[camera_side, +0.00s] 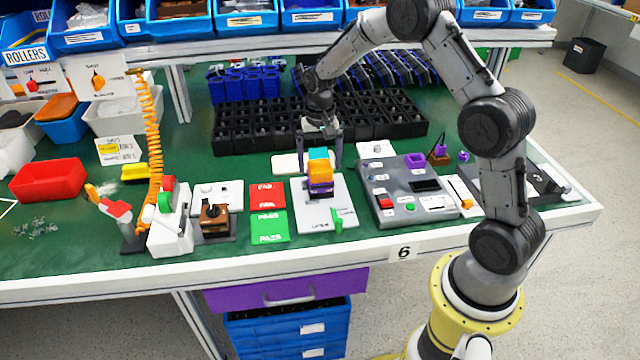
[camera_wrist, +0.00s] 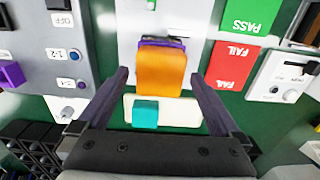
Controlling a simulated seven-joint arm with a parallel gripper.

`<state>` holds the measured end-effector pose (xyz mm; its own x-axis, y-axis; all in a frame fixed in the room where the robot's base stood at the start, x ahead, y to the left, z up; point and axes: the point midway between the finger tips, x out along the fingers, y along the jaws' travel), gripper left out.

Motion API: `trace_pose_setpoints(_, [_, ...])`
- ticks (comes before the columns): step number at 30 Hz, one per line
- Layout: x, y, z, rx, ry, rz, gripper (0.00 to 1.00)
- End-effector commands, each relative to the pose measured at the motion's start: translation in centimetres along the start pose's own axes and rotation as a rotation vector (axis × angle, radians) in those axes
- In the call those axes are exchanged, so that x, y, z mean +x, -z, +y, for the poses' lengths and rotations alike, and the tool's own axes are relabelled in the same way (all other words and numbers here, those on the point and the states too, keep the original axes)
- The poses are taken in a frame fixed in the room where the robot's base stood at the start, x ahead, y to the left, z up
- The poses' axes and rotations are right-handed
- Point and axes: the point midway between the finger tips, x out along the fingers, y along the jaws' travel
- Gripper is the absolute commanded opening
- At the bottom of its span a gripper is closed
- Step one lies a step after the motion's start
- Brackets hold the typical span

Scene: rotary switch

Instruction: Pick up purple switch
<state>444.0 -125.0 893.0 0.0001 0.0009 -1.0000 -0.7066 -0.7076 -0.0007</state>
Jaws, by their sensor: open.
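A purple part (camera_side: 320,191) shows at the lower front of an orange block (camera_side: 320,171) on a white fixture (camera_side: 312,212). In the wrist view a thin purple edge (camera_wrist: 178,41) borders the orange block (camera_wrist: 162,72); the rest is hidden. I cannot tell for sure that this is the purple switch. My gripper (camera_side: 320,164) points down with its fingers apart and empty. In the wrist view its fingertips (camera_wrist: 162,76) lie on either side of the orange block, with gaps. A teal block (camera_wrist: 146,112) sits on a cream plate (camera_wrist: 180,111) close to it.
A grey test box (camera_side: 405,190) with a purple socket (camera_side: 415,160) stands to the right. Red and green FAIL/PASS cards (camera_side: 268,212) lie to the left. Black bins (camera_side: 255,128) stand behind the gripper. A red tray (camera_side: 48,180) is at far left.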

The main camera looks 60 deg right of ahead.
Motion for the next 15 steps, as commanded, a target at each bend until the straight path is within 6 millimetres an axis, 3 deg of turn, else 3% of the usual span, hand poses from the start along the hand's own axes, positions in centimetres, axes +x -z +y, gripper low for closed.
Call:
trace_pose_setpoints(5, [1.1,-0.1,0.0,0.0,0.0,-0.001,1.0])
trace_pose_setpoints(15, [5.4,-0.3,0.1,0.0,-0.001,-0.001,1.0])
